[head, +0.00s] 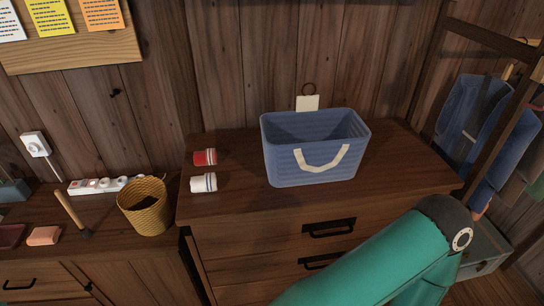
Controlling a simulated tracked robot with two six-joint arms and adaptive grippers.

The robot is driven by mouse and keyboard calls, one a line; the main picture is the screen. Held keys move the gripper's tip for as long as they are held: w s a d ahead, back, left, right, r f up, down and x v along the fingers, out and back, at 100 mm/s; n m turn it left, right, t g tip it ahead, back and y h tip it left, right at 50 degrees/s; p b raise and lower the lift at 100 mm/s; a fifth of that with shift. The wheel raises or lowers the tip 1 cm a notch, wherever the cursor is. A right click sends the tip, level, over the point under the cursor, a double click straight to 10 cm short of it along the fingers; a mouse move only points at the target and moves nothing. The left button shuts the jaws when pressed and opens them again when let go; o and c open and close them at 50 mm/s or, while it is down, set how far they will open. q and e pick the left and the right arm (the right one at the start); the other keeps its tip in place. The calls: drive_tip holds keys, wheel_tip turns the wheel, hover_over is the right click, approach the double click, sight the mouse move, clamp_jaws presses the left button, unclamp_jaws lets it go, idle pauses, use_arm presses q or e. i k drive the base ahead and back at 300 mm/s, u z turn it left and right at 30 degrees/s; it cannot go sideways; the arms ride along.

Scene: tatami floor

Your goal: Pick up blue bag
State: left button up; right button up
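The blue bag (285,163) stands upright on top of a dark wooden dresser in the middle of the head view. It looks like an open-topped, ribbed basket with a cream handle (321,160) hanging in a curve across its front face. The bag looks empty as far as I can see into it. A teal arm link of mine reaches in from the lower right, in front of the dresser drawers and apart from the bag. Neither of my grippers shows in this view.
A red cup (205,157) and a white cup (204,183) lie left of the bag on the dresser (240,205). A woven basket (146,208) and power strip (103,184) are on the lower left cabinet. A clothes rack (425,75) stands right. A tag (307,103) hangs behind the bag.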

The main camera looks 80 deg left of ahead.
sight(309, 144)
drive_tip(key=u, duration=0.45)
drive_tip(key=i, duration=0.35)
drive_tip(key=u, duration=1.75)
drive_tip(key=k, duration=0.6)
drive_tip(key=u, duration=0.25)
drive_tip(key=i, duration=0.55)
drive_tip(key=z, duration=0.2)
drive_tip(key=k, duration=0.55)
drive_tip(key=u, duration=0.25)
drive_tip(key=i, duration=0.5)
drive_tip(key=z, duration=0.05)
